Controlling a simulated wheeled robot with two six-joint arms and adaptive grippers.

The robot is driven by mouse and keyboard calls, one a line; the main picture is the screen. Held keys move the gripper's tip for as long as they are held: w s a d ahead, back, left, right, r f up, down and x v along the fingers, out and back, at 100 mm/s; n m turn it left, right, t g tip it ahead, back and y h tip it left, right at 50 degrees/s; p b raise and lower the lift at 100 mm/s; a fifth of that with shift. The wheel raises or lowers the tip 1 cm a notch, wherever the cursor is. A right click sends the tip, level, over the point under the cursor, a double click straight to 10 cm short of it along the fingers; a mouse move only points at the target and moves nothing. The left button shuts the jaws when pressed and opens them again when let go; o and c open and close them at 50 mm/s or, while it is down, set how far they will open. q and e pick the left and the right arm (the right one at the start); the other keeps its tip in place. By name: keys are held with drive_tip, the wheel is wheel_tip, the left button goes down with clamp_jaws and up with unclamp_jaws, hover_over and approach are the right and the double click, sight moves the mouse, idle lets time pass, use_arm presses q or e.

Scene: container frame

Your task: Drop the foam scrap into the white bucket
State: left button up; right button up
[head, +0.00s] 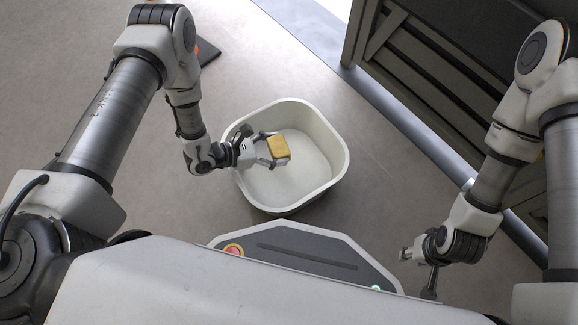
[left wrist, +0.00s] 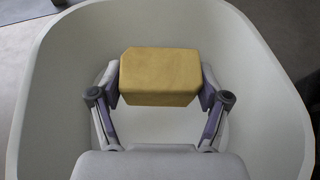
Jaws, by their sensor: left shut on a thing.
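The foam scrap (head: 278,147) is a small yellow block. My left gripper (head: 273,149) is shut on it and holds it over the opening of the white bucket (head: 337,140). In the left wrist view the foam scrap (left wrist: 160,76) sits between the two fingers of my left gripper (left wrist: 160,85), with the bucket's walls (left wrist: 62,100) around it. The bucket is a wide, rounded square tub, and its visible inside is empty. My right gripper (head: 415,262) is at the lower right, away from the bucket; its fingers are too small to read.
A dark slatted frame (head: 420,70) stands at the upper right, with a light metal strip along its floor edge. A dark object with a red part (head: 207,50) lies at the upper left. Grey floor around the bucket is mostly clear.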

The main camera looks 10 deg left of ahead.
use_arm(q)
drive_tip(key=shift+f, duration=0.15)
drive_tip(key=o, duration=0.7)
drive_tip(key=v, duration=1.2)
